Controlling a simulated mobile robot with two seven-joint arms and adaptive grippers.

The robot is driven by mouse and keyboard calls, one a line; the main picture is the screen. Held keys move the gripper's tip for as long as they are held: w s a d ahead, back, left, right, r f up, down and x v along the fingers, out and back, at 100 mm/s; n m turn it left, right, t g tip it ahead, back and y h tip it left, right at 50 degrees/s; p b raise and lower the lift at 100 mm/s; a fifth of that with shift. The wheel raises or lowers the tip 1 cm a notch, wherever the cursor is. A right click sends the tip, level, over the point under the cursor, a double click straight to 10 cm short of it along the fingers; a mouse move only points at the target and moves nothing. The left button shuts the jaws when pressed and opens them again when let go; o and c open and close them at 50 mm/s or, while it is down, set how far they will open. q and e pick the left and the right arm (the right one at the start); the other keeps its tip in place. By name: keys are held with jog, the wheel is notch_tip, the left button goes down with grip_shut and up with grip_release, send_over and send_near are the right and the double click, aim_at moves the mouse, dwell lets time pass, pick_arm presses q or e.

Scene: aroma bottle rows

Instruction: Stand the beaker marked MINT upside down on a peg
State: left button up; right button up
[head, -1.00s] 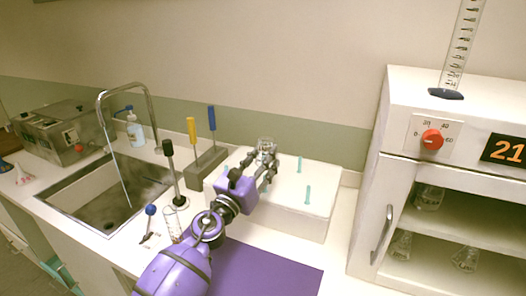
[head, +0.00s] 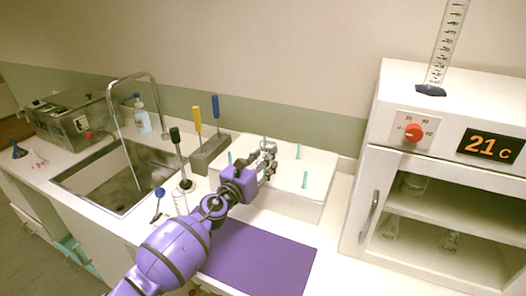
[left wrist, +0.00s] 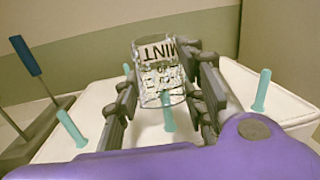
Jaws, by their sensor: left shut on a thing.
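The glass beaker marked MINT (left wrist: 158,62) is held in my left gripper (left wrist: 163,98), with the fingers shut on its sides. Its label lettering looks upside down in the left wrist view. A teal peg (left wrist: 167,112) shows at the beaker's lower edge, between the fingers; I cannot tell whether its tip is inside the glass. Other teal pegs stand on the white block (head: 285,205): one at left (left wrist: 70,129), one behind (left wrist: 127,70) and one at right (left wrist: 262,90). In the head view my left gripper (head: 266,160) is over the block and largely hides the beaker. My right gripper is not in view.
A rack (head: 211,155) with yellow- and blue-handled tools stands left of the block. A sink (head: 80,178) with a tall tap is further left. A white cabinet (head: 367,165) stands at right. A purple mat (head: 262,256) lies in front.

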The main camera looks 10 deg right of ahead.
pick_arm(q)
jog(key=shift+f, duration=0.55)
jog(key=shift+d+f+b, duration=0.1)
jog(key=shift+f+b, duration=0.45)
jog(key=shift+f, duration=0.4)
jog(key=shift+b, duration=0.35)
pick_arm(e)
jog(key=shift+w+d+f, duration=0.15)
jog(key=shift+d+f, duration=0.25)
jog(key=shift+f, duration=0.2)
pick_arm(q)
jog(key=o, duration=1.2)
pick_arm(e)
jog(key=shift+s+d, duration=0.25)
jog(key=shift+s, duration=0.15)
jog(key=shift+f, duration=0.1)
